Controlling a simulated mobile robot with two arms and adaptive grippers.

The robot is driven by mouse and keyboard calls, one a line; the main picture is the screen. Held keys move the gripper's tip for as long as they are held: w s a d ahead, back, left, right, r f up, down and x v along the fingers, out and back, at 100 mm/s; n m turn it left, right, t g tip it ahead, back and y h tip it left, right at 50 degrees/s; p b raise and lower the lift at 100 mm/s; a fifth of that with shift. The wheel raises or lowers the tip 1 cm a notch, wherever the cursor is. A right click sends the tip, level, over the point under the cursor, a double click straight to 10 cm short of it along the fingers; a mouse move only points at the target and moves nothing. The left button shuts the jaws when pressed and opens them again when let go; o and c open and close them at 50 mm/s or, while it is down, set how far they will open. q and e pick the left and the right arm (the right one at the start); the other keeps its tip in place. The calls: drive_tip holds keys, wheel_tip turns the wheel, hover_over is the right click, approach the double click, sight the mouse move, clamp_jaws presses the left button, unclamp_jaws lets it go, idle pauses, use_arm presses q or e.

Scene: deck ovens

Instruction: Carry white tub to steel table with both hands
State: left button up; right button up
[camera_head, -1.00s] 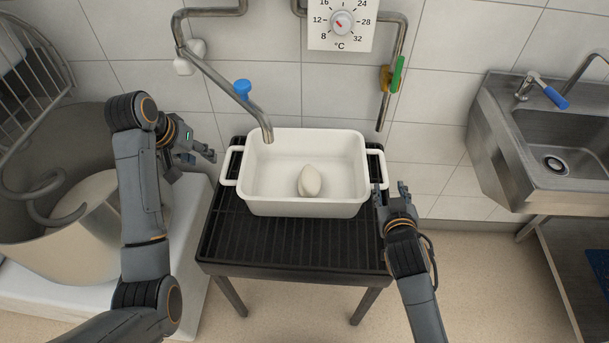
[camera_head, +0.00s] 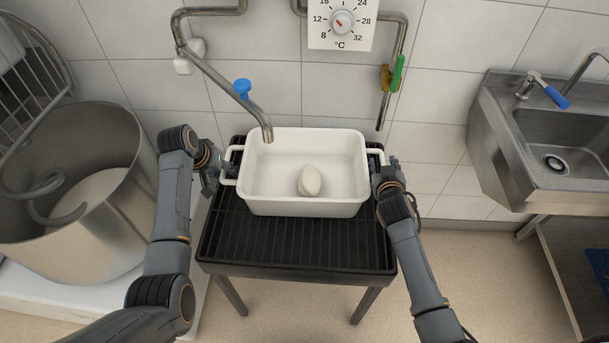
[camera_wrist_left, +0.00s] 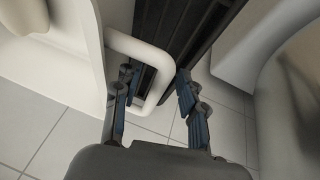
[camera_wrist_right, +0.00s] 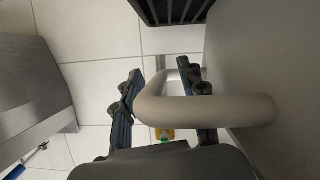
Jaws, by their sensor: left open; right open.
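The white tub (camera_head: 270,208) stands upright on a black slatted stand (camera_head: 290,244), with a pale dough-like lump (camera_head: 309,180) inside. My left gripper (camera_head: 226,171) is at the tub's left handle. In the left wrist view its open fingers (camera_wrist_left: 156,92) stand either side of the white handle bar (camera_wrist_left: 160,58). My right gripper (camera_head: 380,172) is at the right handle. In the right wrist view its open fingers (camera_wrist_right: 160,88) stand either side of the handle (camera_wrist_right: 220,108). Whether any finger touches a handle, I cannot tell. The steel table is not clearly identifiable.
A bent pipe tap (camera_head: 240,100) hangs over the tub's back left. A second pipe (camera_head: 384,110) comes down behind its right side. A large mixer bowl (camera_head: 110,230) stands at the left.

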use_arm(q)
clamp_jaws()
use_arm(e)
clamp_jaws()
use_arm(q)
drive_tip(key=shift+r, duration=0.15)
use_arm(e)
drive_tip(key=shift+r, duration=0.2)
